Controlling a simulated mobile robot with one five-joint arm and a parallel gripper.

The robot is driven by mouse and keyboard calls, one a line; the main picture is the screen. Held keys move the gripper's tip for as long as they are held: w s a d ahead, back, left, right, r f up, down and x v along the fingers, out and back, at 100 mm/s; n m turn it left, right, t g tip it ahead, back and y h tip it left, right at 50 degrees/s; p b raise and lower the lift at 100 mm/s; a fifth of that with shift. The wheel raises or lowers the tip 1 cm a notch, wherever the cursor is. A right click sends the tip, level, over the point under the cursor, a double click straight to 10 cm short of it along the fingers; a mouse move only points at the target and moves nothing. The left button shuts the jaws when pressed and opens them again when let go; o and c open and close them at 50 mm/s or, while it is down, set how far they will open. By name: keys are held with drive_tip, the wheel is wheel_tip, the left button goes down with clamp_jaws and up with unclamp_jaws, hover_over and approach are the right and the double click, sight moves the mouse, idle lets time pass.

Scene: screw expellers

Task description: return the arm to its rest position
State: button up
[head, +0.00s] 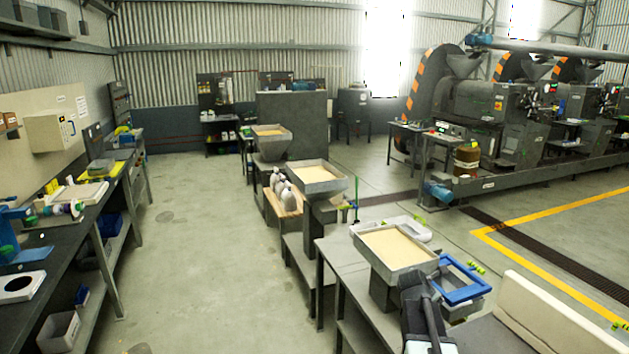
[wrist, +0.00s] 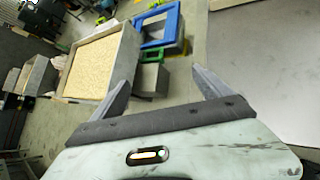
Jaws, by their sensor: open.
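My gripper (wrist: 160,92) is open in the wrist view, with its two fingers spread apart and nothing between them. Concrete floor shows beyond the fingers. In the head view part of my arm (head: 422,310) shows at the bottom, right of centre, in front of the nearest hopper; the fingertips are hard to make out there.
A hopper of pale meal (head: 396,248) stands close to my arm, also in the wrist view (wrist: 105,62). A blue frame (head: 462,281) lies beside it. A cream panel (head: 545,312) is at the right. A long workbench (head: 75,240) runs along the left; the aisle floor (head: 205,240) is clear.

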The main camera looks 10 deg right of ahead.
drive_tip(key=s+a+f+m+g+y, duration=0.1)
drive_tip(key=a+f+m, duration=0.1)
drive_tip(key=a, duration=0.6)
drive_tip(key=s+a+f+m+y, duration=0.2)
drive_tip(key=a, duration=0.6)
drive_tip(key=s+a+f+m+g+y, duration=0.2)
drive_tip(key=s+a+m+g, duration=0.1)
drive_tip(key=s+a+m, duration=0.4)
drive_tip(key=s+a+f+m+g+y, duration=0.2)
drive_tip(key=s+a+f+m+g, duration=0.1)
drive_tip(key=s+a+m, duration=0.5)
drive_tip(key=s+m, duration=0.1)
drive_tip(key=m, duration=0.2)
drive_tip(key=shift+s+g, duration=0.3)
drive_tip(key=shift+s, duration=0.05)
drive_tip(key=shift+f, duration=0.1)
